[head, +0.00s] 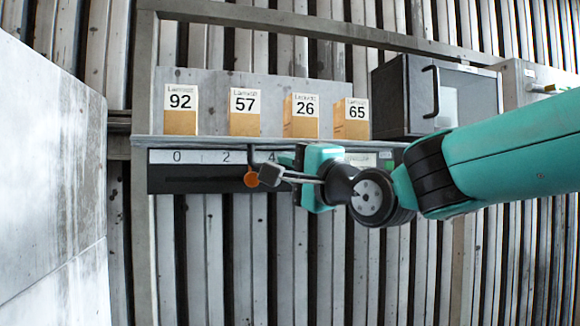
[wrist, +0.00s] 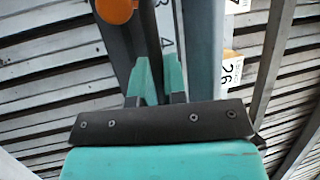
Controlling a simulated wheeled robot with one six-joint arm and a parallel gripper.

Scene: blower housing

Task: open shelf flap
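A dark box (head: 400,95) with a black bar handle (head: 434,92) stands on the right end of the shelf in the head view. Its glazed front (head: 468,98) looks closed; I cannot tell whether this is the flap. My gripper (head: 298,160) is well left of the handle, in front of the scale strip under the shelf. In the wrist view my teal fingers (wrist: 160,78) lie close together, with a dark bar beyond their tips. I cannot tell whether they touch it or are fully shut. The box is not visible in the wrist view.
An orange knob (head: 251,180) hangs left of my gripper and shows in the wrist view (wrist: 117,10). Several numbered cartons (head: 245,122) stand on the shelf (head: 200,142). A pale wall (head: 50,190) bounds the left. My arm passes below the box.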

